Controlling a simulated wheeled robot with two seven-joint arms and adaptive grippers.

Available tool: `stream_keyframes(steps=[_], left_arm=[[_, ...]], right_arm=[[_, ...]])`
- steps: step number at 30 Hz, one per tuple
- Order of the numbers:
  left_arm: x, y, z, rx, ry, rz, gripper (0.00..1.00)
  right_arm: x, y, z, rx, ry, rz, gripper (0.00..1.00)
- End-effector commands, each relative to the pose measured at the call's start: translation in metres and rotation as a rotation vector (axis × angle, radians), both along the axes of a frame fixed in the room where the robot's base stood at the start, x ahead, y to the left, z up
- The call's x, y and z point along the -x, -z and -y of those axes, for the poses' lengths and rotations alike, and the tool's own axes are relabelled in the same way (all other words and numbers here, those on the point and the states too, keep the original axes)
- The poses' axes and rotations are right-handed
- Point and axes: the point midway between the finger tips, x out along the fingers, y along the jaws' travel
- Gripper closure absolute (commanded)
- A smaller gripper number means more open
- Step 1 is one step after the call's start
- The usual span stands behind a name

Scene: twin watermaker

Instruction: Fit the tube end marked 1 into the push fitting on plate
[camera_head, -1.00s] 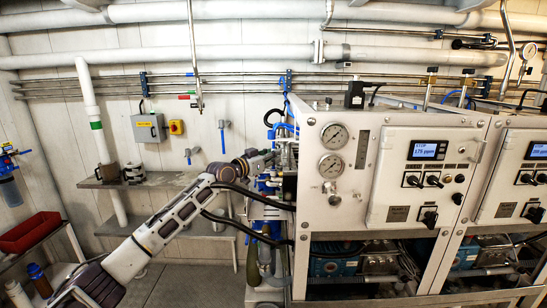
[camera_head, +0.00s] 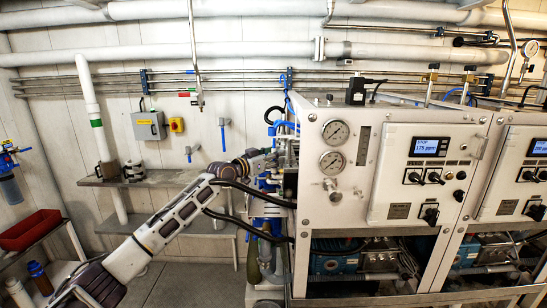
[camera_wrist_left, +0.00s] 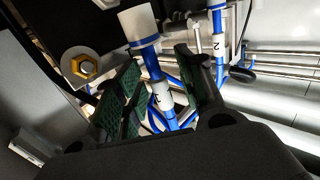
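In the left wrist view, a blue tube (camera_wrist_left: 151,65) with a white label marked 1 (camera_wrist_left: 163,95) runs up to a white cylindrical fitting (camera_wrist_left: 138,22) with a blue collar. The tube's upper end meets the collar; how deep it sits is hidden. My left gripper (camera_wrist_left: 158,80) has its green-padded fingers on both sides of this tube, with visible gaps, so it looks open around it. In the head view, my left gripper (camera_head: 268,160) is at the left side of the white cabinet, small and partly hidden among tubes. My right gripper is not in view.
A second blue tube marked 2 (camera_wrist_left: 218,45) stands close to the right of my left fingers. A brass nut (camera_wrist_left: 84,67) sits to their left. The white cabinet (camera_head: 312,240) with gauges borders the work spot. A grey wall shelf (camera_head: 160,180) is behind my left arm.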

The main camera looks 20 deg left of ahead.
Motion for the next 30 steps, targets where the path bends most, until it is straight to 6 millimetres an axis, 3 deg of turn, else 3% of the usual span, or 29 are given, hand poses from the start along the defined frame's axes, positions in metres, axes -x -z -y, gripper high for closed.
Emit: stream_keyframes(steps=[11, 30], left_arm=[[0.0, -0.004, -0.001, 0.0, -0.001, 0.001, 0.62], [0.0, -0.036, -0.001, -0.003, -0.001, 0.001, 0.62]], right_arm=[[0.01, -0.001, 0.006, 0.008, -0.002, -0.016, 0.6], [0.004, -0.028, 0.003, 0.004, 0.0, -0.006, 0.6]])
